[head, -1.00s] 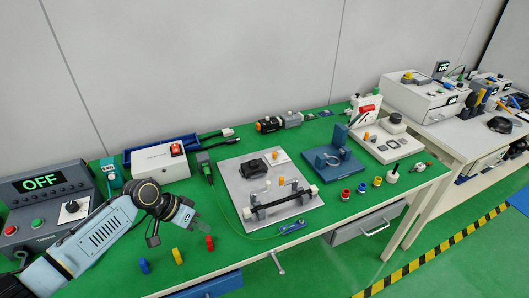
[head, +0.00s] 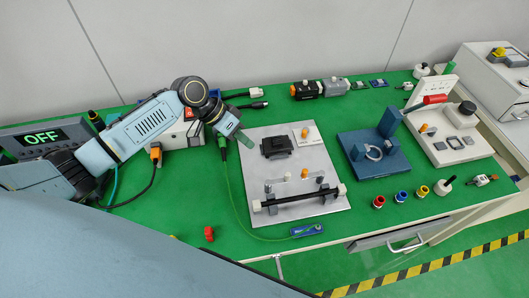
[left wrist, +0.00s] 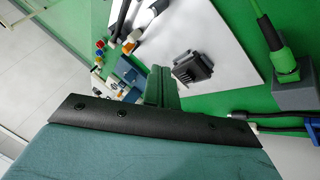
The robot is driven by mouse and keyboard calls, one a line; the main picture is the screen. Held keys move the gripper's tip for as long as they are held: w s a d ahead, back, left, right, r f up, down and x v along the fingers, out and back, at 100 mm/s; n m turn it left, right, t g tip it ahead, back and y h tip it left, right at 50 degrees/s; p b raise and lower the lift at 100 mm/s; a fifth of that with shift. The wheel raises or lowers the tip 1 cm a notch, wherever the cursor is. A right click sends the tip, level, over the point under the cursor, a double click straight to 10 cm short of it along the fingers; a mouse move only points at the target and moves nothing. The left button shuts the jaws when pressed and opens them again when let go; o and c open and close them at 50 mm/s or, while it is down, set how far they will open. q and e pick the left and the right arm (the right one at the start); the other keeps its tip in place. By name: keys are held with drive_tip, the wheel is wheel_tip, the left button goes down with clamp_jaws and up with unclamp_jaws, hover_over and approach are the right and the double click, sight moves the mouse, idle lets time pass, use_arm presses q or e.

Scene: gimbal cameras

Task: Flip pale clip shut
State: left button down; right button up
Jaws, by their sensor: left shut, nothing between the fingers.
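A pale grey plate (head: 253,157) lies on the green bench and also shows in the left wrist view (left wrist: 226,28). On it, a pale clip-like piece (head: 288,180) stands behind a black bar (head: 300,199) with white ends; its orange knob (head: 305,173) is at the right. I cannot tell whether this piece is open or shut. My left gripper (head: 243,141) is above the plate's far left corner, apart from the clip. Its fingers (left wrist: 160,85) are together and empty in the left wrist view. My right gripper is not in view.
A black finned block (head: 277,147) sits on the plate and shows near the fingers in the left wrist view (left wrist: 193,68). A green plug (head: 222,143) and its cable are beside the plate. A blue fixture (head: 365,160) stands right.

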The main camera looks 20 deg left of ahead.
use_arm(q)
drive_tip(key=x, duration=0.8)
drive_tip(key=shift+w+d+f, duration=0.1)
drive_tip(key=shift+d+f, duration=0.05)
drive_tip(key=d, duration=0.2)
drive_tip(key=s+d, duration=0.1)
drive_tip(key=shift+f+p, duration=0.3)
drive_tip(key=shift+s+d, duration=0.2)
drive_tip(key=shift+d, duration=0.4)
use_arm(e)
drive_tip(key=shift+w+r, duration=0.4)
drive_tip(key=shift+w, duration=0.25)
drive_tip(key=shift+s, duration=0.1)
